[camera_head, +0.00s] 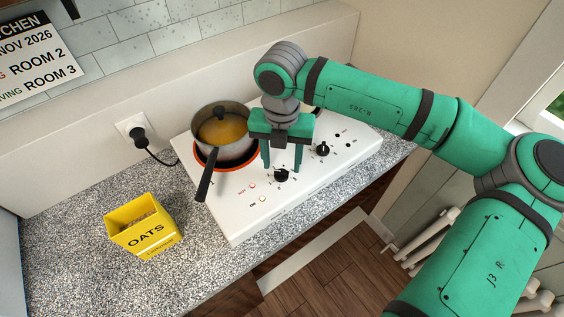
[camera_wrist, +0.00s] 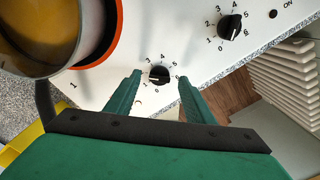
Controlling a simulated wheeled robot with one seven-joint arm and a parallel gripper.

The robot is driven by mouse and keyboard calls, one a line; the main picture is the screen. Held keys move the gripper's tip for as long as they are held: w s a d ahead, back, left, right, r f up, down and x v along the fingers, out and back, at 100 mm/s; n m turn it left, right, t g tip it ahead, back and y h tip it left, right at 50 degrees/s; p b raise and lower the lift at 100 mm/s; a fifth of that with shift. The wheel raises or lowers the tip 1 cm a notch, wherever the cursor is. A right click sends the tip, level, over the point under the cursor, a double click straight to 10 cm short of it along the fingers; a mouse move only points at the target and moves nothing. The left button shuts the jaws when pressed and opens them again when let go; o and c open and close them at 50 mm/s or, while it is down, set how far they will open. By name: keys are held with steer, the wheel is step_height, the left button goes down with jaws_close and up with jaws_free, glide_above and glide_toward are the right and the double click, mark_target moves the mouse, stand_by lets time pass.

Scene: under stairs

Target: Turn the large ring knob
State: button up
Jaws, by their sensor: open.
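A white hotplate (camera_head: 235,219) with two black knobs lies on the speckled counter. The nearer knob (camera_head: 281,176) is beside the large burner with the orange ring (camera_head: 247,160). In the wrist view this knob (camera_wrist: 159,74) has a printed number scale around it. My gripper (camera_head: 282,170) points down over this knob, open, with a fingertip on either side and gaps to both. The second knob (camera_head: 322,150) is farther right; its scale shows in the wrist view (camera_wrist: 231,27). Whether the fingertips touch the panel I cannot tell.
A pot (camera_head: 220,130) with yellowish contents stands on the ringed burner, its black handle (camera_head: 205,184) close to my gripper's left. A yellow oats box (camera_head: 145,232) stands left. A plugged cable (camera_head: 154,154) runs behind. The counter's front edge drops to a wooden floor.

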steer(key=shift+f, duration=0.8)
steer(key=shift+c, duration=0.2)
steer(key=c, duration=1)
